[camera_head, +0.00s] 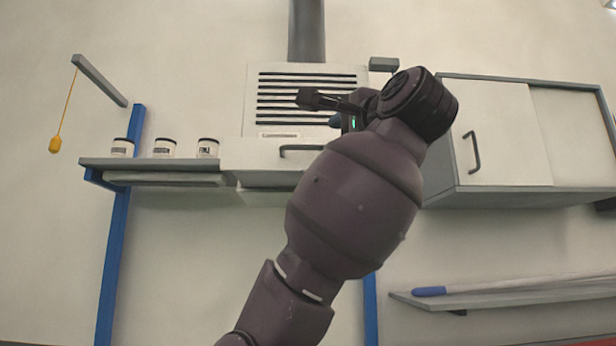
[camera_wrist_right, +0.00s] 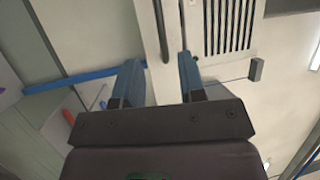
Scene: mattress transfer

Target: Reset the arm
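My right arm (camera_head: 355,200) rises from the bottom of the head view and bends at the top centre, in front of the wall. My right gripper (camera_head: 322,109) is small and partly hidden by the wrist there, in front of the slatted vent panel. In the right wrist view my right gripper (camera_wrist_right: 160,70) shows two blue fingers spread apart with nothing between them. The gripper is open and empty. My left gripper is in neither view.
A shelf (camera_head: 150,163) with several white jars stands left of the arm. A white vent hood (camera_head: 255,150) is behind the gripper, and a wall cabinet (camera_head: 500,130) is at right. A lower shelf (camera_head: 480,300) holds a pole. A yellow pull handle (camera_head: 55,144) hangs at far left.

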